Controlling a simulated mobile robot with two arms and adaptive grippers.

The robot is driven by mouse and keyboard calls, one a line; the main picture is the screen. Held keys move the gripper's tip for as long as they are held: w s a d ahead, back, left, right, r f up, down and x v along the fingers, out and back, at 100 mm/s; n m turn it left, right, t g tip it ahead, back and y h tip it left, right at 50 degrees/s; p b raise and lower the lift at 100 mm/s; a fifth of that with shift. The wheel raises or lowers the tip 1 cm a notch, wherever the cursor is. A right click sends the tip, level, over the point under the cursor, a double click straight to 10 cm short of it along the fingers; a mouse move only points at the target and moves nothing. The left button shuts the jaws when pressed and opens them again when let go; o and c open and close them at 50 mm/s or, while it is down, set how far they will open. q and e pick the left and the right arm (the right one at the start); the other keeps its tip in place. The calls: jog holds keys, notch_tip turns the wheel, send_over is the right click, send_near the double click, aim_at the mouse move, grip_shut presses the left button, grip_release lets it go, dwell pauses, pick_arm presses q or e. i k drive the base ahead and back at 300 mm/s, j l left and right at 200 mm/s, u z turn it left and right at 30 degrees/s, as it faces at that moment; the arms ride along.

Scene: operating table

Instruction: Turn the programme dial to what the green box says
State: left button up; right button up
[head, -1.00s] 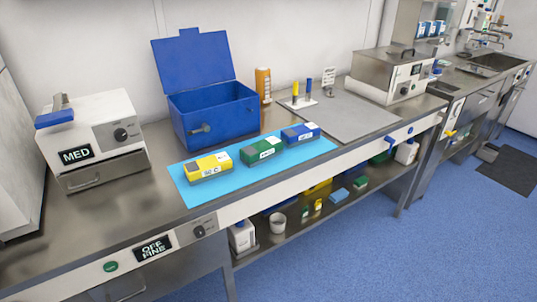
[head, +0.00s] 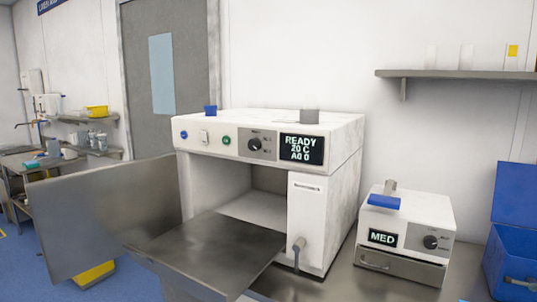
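A large white machine (head: 340,135) stands on the counter. Its front panel has a black dial (head: 254,144) on a grey plate with markings too small to read. Next to it a display (head: 301,149) reads READY, 20 C, A0 0. A smaller white unit (head: 415,207) to its right has another black dial (head: 430,242) and a display (head: 382,238) reading MED. I cannot tell from the labels which is the programme dial. The green box is outside the current view. Neither of my grippers is in view.
The large machine's metal door (head: 105,215) stands open to the left, and a metal shelf (head: 205,250) juts out in front. A blue bin (head: 513,260) stands at the right edge. A wall shelf (head: 455,74) hangs above. Bare counter (head: 375,285) shows before the small unit.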

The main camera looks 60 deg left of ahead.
aim_at(255, 143)
jog(key=k+j+u, duration=0.1)
jog(key=u, duration=0.25)
jog(key=j+u, duration=0.35)
jog(key=k+j+u, duration=0.1)
jog(key=u, duration=0.25)
